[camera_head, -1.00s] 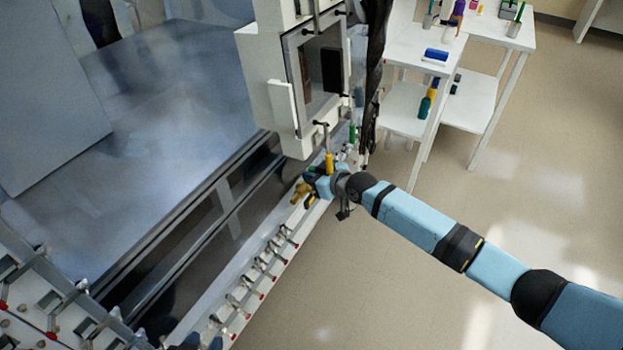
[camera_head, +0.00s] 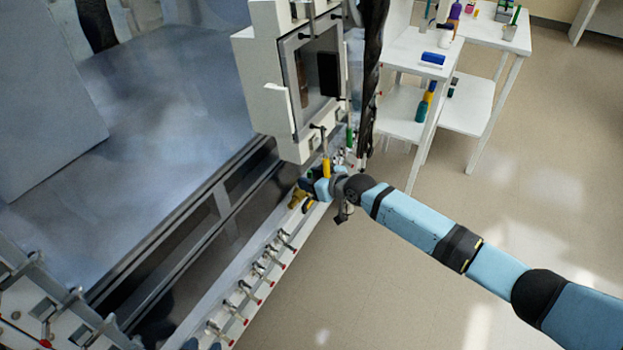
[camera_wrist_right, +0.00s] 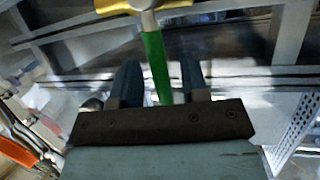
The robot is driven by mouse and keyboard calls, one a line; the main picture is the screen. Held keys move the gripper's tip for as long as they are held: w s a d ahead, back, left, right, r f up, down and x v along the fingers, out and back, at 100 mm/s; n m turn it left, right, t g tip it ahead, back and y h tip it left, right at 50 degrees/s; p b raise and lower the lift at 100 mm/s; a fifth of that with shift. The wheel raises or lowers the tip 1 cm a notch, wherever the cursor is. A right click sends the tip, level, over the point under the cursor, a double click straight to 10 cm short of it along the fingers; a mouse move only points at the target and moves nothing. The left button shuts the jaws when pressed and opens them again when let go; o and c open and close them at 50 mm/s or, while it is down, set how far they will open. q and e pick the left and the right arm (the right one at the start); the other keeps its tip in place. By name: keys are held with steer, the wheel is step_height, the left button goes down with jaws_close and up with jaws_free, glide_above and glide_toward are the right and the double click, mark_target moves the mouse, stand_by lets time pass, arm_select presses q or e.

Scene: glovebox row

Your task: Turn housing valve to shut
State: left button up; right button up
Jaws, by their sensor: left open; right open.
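A brass valve body (camera_head: 297,199) sits on the white rail at the front edge of the housing. In the right wrist view it shows at the top as brass (camera_wrist_right: 188,5) around a grey metal hub, with a green lever handle (camera_wrist_right: 156,66). My right gripper (camera_head: 309,186) is at the valve in the head view and hides the lever there. In the right wrist view my right gripper (camera_wrist_right: 160,74) is open, with one blue finger on each side of the green handle. Contact cannot be told.
A yellow-handled valve (camera_head: 326,168) and a green-handled one (camera_head: 349,137) stand just beyond my right gripper. Several small red-tipped valves (camera_head: 270,268) line the rail nearer me. A windowed white box (camera_head: 290,95) rises behind. White tables (camera_head: 437,75) stand at the back right.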

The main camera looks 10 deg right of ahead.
steer(key=shift+r, duration=0.1)
arm_select(q)
steer(key=shift+r+p, duration=0.45)
steer(key=shift+p, duration=0.55)
arm_select(e)
steer(key=v, duration=1.3)
steer(key=shift+s+d, duration=0.25)
steer(key=shift+d, duration=0.05)
steer(key=s+a+f+m+h, duration=0.1)
steer(key=s+f, duration=0.2)
steer(key=s, duration=0.3)
steer(key=s+a+f+m+t, duration=0.1)
steer(key=s+f+m, duration=0.15)
steer(key=s, duration=0.45)
steer(key=s+a+f+h, duration=0.1)
steer(key=s+f, duration=0.2)
steer(key=s, duration=0.3)
steer(key=s+d+f+m+h, duration=0.3)
steer(key=s+d+h, duration=0.15)
steer(key=s, duration=0.55)
arm_select(q)
step_height(320, 180, up, 15)
steer(key=s+a+p, duration=0.1)
steer(key=p, duration=1.8)
steer(key=shift+a, duration=0.25)
arm_select(e)
step_height(320, 180, up, 15)
steer(key=d, duration=0.1)
steer(key=shift+s+d+n+y, duration=0.35)
steer(key=shift+n, duration=0.1)
